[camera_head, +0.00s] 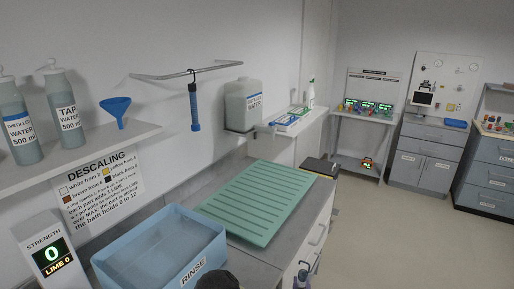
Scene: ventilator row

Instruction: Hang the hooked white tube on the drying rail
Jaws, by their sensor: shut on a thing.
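The drying rail (165,77) is a thin grey metal bar fixed to the left wall above the shelf. A blue ribbed tube (195,110) hangs upright from it by a dark hook, near the middle of the rail. I see no white tube in this view. A dark rounded shape (217,281) is cut off by the bottom edge and may be part of my arm. My gripper's fingers do not show, so what they hold is hidden.
A blue rinse basin (205,262) and a green ridged drain mat (262,200) sit on the counter below the rail. The shelf holds two water bottles (66,112) and a blue funnel (117,110). A water canister (243,104) stands right of the rail. Floor (400,240) at right is clear.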

